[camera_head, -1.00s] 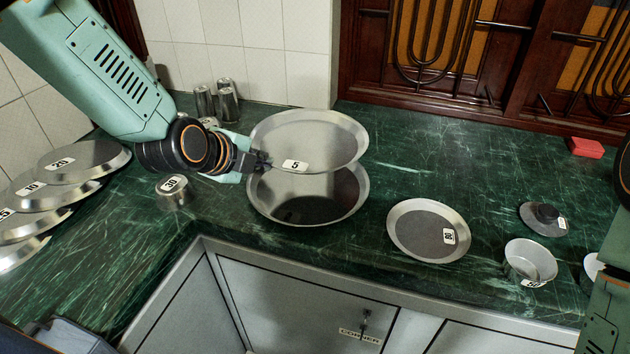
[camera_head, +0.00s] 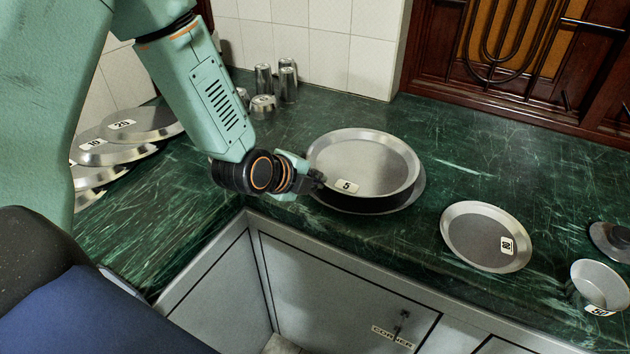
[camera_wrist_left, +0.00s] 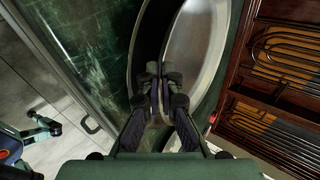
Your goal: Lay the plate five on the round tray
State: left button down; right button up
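Plate five (camera_head: 372,160), a shallow silver metal plate labelled "5", is roughly level just above the round tray (camera_head: 417,195). The tray lies on the green counter, mostly hidden under the plate; its right and front edge shows in shadow. My left gripper (camera_head: 316,181) is shut on the plate's left rim. In the left wrist view the two fingers (camera_wrist_left: 154,75) are close together at the rim of the plate (camera_wrist_left: 200,40), with the dark inside of the tray beside it. Whether the plate touches the tray is not clear. My right gripper is not in view.
A smaller round plate (camera_head: 470,236) and a small bowl (camera_head: 600,284) stand to the right. Overlapping plates (camera_head: 150,123) lie at the left. Metal cups (camera_head: 288,80) stand by the tiled wall. The counter's front edge is close below my left gripper.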

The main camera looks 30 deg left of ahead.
pick_arm(q)
jog(key=shift+s, duration=0.1)
jog(key=shift+s+f, duration=0.1)
jog(key=shift+s, duration=0.05)
jog(key=shift+w+f, duration=0.25)
jog(key=shift+f, duration=0.2)
jog(key=c, duration=1.6)
grip_release()
jog(key=shift+s+r, duration=0.15)
jog(key=shift+s, duration=0.1)
jog(key=shift+o, duration=0.4)
jog(key=shift+w, duration=0.1)
